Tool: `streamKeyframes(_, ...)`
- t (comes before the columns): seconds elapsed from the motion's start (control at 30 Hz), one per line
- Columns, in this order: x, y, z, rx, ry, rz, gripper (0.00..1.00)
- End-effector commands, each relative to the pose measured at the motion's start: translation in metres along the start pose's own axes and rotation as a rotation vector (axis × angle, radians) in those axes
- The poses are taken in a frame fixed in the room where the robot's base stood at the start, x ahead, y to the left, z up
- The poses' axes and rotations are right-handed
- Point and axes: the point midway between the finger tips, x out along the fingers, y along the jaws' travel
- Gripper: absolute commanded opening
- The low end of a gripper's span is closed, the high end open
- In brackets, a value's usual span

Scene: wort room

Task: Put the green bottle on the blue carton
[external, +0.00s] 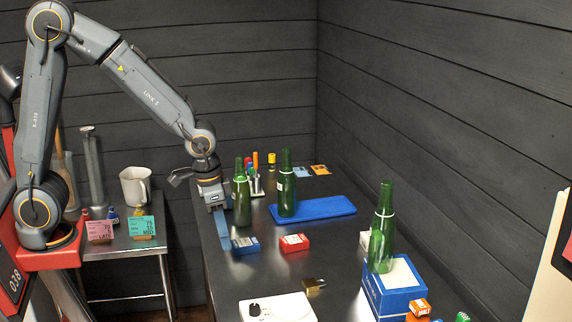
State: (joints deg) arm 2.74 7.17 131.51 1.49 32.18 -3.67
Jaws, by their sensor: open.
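Three green bottles show in the external view. One bottle (241,198) stands on the dark bench at the left, right beside my gripper. A second (286,190) stands on a flat blue mat (335,206). A third (381,235) stands upright on the white top of the blue carton (393,299) at the front right. My gripper (223,232) points down, open, with its fingers low at the left bottle's left side. One finger shows clearly; the other is not clear, and I cannot tell whether the bottle lies between them.
A blue box (245,245) and a red box (294,243) lie close in front of the left bottle. A white device with a black knob (277,308), a small brass-coloured item (313,285) and an orange box (420,307) are nearer. A pen holder (256,184) stands behind.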

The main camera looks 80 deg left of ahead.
Motion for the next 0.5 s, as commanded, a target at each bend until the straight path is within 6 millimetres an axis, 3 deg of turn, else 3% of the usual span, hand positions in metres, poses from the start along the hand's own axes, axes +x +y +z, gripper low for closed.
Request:
streamKeyframes(0.03, 0.007, -0.006, 0.031, -0.003, -0.014, 0.001, 0.42)
streamKeyframes(0.1, 0.014, -0.012, 0.062, -0.005, -0.025, 0.002, 0.42)
streamKeyframes(0.2, 0.021, -0.016, 0.093, -0.006, -0.037, 0.004, 0.42)
streamKeyframes(0.3, 0.024, -0.018, 0.107, -0.006, -0.043, 0.005, 0.42)
streamKeyframes(0.5, 0.025, -0.018, 0.110, -0.005, -0.045, 0.005, 0.42)
